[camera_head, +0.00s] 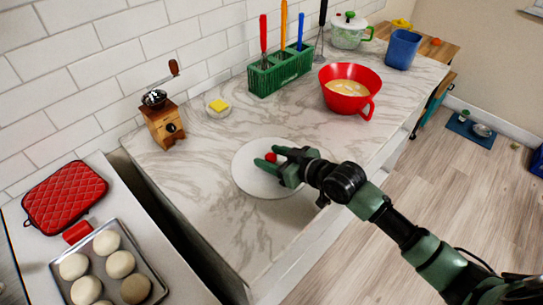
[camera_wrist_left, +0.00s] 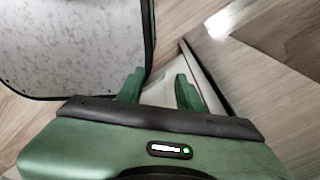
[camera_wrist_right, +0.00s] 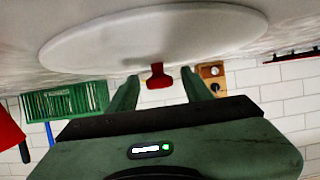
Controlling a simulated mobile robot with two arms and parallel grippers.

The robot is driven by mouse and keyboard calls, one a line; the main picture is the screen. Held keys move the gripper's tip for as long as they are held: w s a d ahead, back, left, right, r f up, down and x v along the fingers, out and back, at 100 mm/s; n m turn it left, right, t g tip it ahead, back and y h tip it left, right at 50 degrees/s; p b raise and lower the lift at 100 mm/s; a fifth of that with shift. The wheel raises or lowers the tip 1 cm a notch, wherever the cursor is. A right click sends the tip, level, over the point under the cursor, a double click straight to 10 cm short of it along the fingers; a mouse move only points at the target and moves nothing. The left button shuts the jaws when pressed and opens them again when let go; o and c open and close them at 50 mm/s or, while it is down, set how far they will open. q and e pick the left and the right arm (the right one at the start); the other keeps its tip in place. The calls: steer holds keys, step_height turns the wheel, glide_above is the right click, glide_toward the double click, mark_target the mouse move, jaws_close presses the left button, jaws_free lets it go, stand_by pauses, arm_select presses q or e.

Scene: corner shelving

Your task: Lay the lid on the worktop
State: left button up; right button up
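The lid (camera_head: 246,176) is a white round disc with a red knob (camera_head: 271,158). It lies flat at the front middle of the marble worktop (camera_head: 205,205); any small gap beneath it is hard to tell. My right gripper (camera_head: 268,158) is open at the knob, one finger on each side. In the right wrist view the lid (camera_wrist_right: 150,40) fills the top, and its knob (camera_wrist_right: 158,77) shows between the spread fingertips (camera_wrist_right: 160,82), with gaps on both sides. My left gripper (camera_wrist_left: 158,90) is open and empty, seen only in the left wrist view.
A red bowl (camera_head: 345,103), green utensil holder (camera_head: 280,72), butter dish (camera_head: 218,108) and coffee grinder (camera_head: 162,122) stand behind the lid. A pot (camera_head: 349,34) and blue container (camera_head: 402,48) are farther right. A bun tray (camera_head: 150,262) is on the left counter.

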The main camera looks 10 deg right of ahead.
steer(key=shift+r, duration=0.2)
steer(key=shift+s+d, duration=0.3)
steer(key=shift+s, duration=0.05)
steer(key=b+v, duration=0.1)
steer(key=v, duration=0.9)
steer(key=shift+s+r, duration=0.15)
steer(key=shift+s, duration=0.05)
steer(key=shift+s+d+r, duration=0.2)
steer(key=shift+s, duration=0.05)
